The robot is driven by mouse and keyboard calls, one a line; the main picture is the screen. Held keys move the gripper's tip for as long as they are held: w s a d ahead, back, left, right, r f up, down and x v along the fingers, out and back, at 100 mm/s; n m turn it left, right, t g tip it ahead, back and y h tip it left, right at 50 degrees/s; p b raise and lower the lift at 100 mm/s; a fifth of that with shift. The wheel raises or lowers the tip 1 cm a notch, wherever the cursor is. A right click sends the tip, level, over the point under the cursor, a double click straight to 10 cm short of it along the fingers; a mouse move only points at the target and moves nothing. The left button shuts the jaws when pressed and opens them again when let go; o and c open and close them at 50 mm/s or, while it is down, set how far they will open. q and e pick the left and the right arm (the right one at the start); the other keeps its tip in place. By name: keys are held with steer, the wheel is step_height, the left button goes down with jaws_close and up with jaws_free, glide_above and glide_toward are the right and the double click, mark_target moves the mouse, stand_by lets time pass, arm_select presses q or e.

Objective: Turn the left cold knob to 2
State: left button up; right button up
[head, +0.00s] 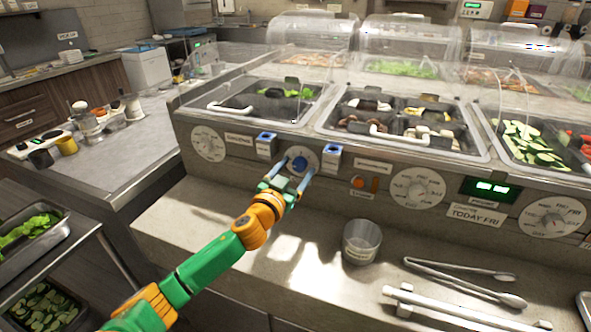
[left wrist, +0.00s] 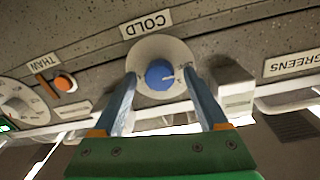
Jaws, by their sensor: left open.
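The left cold knob (head: 299,163) is a blue knob on a round pale dial in the front panel of the counter. In the left wrist view the blue knob (left wrist: 159,74) sits by an upside-down COLD label (left wrist: 146,23), and its white pointer mark points right in that picture. The dial's numbers are too small to read. My left gripper (head: 297,167) is at the knob, open, with one blue finger on each side of it. In the left wrist view the fingertips stand apart from the blue knob, over the dial's edges. My right gripper is not in view.
Two small blue-topped brackets (head: 266,146) (head: 333,156) flank the knob. A larger dial (head: 208,143) is to the left, and an orange button (head: 358,182) and another dial (head: 418,187) are to the right. A metal cup (head: 361,243) and tongs (head: 465,272) are on the ledge below.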

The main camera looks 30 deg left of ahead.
arm_select(q)
jaws_close()
steer(key=m+p, duration=0.2)
steer(key=m, duration=0.2)
steer(key=shift+r, duration=0.2)
steer(key=m+p, duration=0.1)
steer(key=m, duration=0.3)
steer(key=shift+g+p, duration=0.3)
steer(key=shift+p, duration=0.1)
steer(key=m+p, duration=0.1)
steer(key=m, duration=0.3)
steer(key=shift+m, duration=0.3)
steer(key=shift+m+y+p, duration=0.5)
steer(key=shift+m+p, duration=0.25)
steer(key=shift+m, duration=1.45)
